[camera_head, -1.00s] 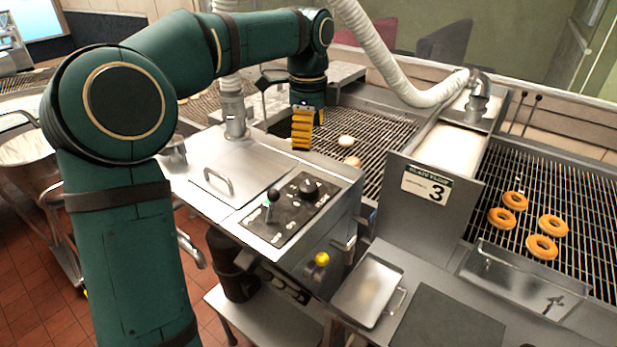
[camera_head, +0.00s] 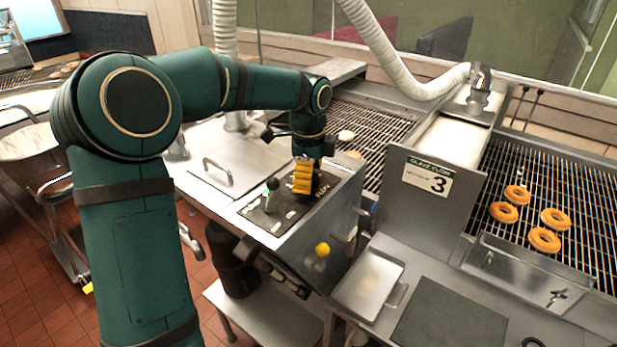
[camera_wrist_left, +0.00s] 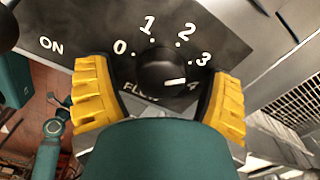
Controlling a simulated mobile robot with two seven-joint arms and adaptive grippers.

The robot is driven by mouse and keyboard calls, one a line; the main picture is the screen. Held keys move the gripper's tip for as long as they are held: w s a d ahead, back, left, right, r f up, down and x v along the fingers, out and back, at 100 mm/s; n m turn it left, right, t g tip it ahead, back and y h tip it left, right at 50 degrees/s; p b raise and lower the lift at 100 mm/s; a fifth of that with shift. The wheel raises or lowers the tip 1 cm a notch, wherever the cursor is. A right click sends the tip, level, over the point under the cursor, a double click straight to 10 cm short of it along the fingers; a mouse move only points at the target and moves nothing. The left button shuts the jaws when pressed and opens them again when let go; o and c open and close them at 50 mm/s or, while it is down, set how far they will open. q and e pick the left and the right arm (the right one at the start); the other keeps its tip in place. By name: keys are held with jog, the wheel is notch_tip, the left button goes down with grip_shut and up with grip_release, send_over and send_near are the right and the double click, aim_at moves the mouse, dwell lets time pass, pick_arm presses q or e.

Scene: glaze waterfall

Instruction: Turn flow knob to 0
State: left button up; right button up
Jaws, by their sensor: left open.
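The flow knob (camera_wrist_left: 162,72) is round and black, on a dark panel with the numbers 0 to 4 around it. Its white pointer mark is turned toward the 4, at the lower right of the dial in the left wrist view. My left gripper (camera_wrist_left: 163,85) is open, with one yellow-padded finger on each side of the knob. Gaps show between the pads and the knob. In the head view, my left gripper (camera_head: 303,178) is over the control panel (camera_head: 283,213) and largely hides the knob. My right gripper is not in view.
A yellow button (camera_head: 322,249) is on the cabinet front. A sign with a 3 (camera_head: 428,179) stands to the right, before a rack with several doughnuts (camera_head: 545,239).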

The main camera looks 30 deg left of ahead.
pick_arm(q)
jog(key=c, duration=1.3)
jog(key=shift+o, duration=0.2)
